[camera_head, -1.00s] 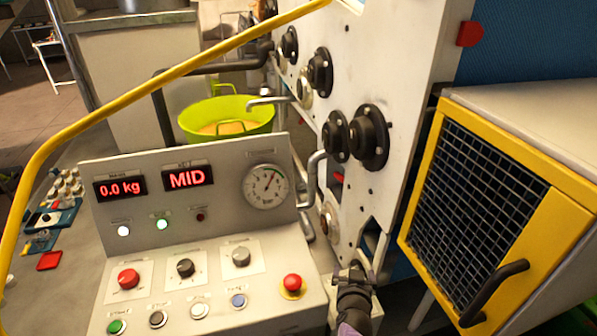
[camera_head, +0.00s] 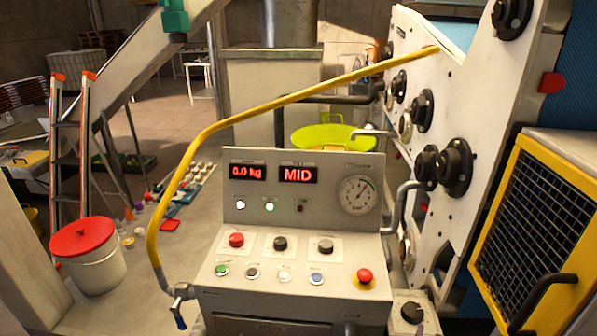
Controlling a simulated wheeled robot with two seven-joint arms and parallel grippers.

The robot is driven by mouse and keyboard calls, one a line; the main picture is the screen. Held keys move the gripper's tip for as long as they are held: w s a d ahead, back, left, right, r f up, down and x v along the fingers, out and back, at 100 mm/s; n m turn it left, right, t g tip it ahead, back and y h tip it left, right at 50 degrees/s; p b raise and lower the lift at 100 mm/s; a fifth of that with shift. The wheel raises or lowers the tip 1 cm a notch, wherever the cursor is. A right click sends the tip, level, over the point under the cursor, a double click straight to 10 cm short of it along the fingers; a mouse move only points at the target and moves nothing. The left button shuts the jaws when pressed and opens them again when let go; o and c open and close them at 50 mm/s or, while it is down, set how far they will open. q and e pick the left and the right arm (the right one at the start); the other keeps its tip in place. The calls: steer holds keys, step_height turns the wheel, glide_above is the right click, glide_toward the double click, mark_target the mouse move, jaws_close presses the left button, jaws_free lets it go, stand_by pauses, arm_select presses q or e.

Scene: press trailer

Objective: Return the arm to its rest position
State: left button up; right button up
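Neither of my grippers shows in the head view, and no arm of mine can be made out for certain. The control panel (camera_head: 300,215) stands in the middle, with displays reading 0.0 kg and MID. A small box beside its lower right carries a black knob (camera_head: 412,312), with nothing over it. A red mushroom button (camera_head: 364,275) sits at the panel's right end. Two indicator lamps are lit, one white (camera_head: 240,205) and one green (camera_head: 269,207).
A yellow rail (camera_head: 290,98) arches over the panel. A yellow-framed mesh guard (camera_head: 530,225) stands at the right. A lime-green basin (camera_head: 333,136) is behind the panel. A red-lidded white bucket (camera_head: 95,265) and a ladder (camera_head: 68,150) stand at the left. Grey floor lies open at the back.

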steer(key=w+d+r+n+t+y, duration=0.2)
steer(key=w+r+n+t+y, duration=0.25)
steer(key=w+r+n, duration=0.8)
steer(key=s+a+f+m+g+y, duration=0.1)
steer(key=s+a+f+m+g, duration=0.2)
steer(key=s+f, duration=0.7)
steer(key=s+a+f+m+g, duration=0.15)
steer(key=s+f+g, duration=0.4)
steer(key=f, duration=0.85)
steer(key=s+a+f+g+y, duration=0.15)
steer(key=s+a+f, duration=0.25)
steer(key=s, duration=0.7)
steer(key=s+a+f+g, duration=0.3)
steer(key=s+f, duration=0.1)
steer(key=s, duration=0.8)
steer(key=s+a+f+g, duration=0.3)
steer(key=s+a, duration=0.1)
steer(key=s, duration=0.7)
arm_select(q)
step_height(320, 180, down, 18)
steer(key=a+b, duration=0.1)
steer(key=b, duration=1.6)
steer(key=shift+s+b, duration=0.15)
steer(key=shift+b, duration=0.25)
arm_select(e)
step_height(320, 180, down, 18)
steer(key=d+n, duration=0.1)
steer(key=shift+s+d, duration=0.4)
